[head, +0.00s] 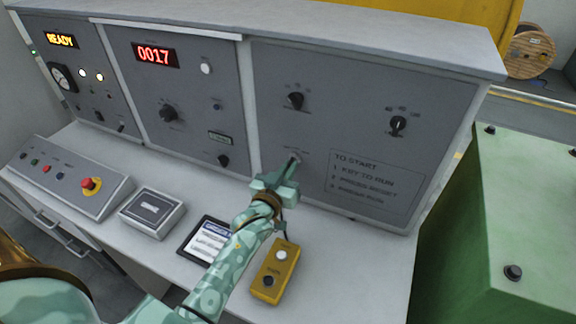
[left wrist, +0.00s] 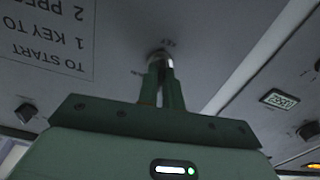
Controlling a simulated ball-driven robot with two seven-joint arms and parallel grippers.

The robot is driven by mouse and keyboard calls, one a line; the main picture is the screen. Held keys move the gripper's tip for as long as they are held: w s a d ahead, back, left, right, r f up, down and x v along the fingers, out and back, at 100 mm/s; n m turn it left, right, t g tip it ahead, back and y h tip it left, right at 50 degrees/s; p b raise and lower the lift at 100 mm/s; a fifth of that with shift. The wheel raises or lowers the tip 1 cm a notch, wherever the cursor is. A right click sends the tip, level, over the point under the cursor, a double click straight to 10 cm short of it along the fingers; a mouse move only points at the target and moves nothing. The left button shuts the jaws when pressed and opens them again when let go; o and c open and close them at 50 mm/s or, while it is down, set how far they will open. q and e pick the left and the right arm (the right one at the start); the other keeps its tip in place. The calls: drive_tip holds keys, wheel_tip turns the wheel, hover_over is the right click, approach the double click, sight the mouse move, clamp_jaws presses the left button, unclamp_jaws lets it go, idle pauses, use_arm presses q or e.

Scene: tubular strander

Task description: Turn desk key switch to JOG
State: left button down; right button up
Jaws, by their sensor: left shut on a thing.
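The key switch (head: 294,160) is on the lower left of the desk's right-hand grey panel, left of the printed TO START label (head: 376,180). My left gripper (head: 292,170) reaches up to it from below, with its fingers shut on the key. In the left wrist view the two fingers (left wrist: 162,85) close at the round metal switch (left wrist: 160,58). My right gripper is not in view.
A yellow pendant box (head: 275,270) and a dark-framed card (head: 207,240) lie on the desktop below the panel. A sloped button box with a red emergency stop (head: 91,184) is at the left. A green cabinet (head: 530,210) stands at the right.

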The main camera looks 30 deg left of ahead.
use_arm(q)
drive_tip(key=shift+m, duration=0.5)
drive_tip(key=c, duration=1.6)
unclamp_jaws()
drive_tip(key=shift+o, duration=0.2)
drive_tip(key=s+p, duration=0.1)
drive_tip(key=s, duration=1.5)
drive_tip(key=shift+s+d, duration=0.15)
drive_tip(key=shift+d, duration=0.3)
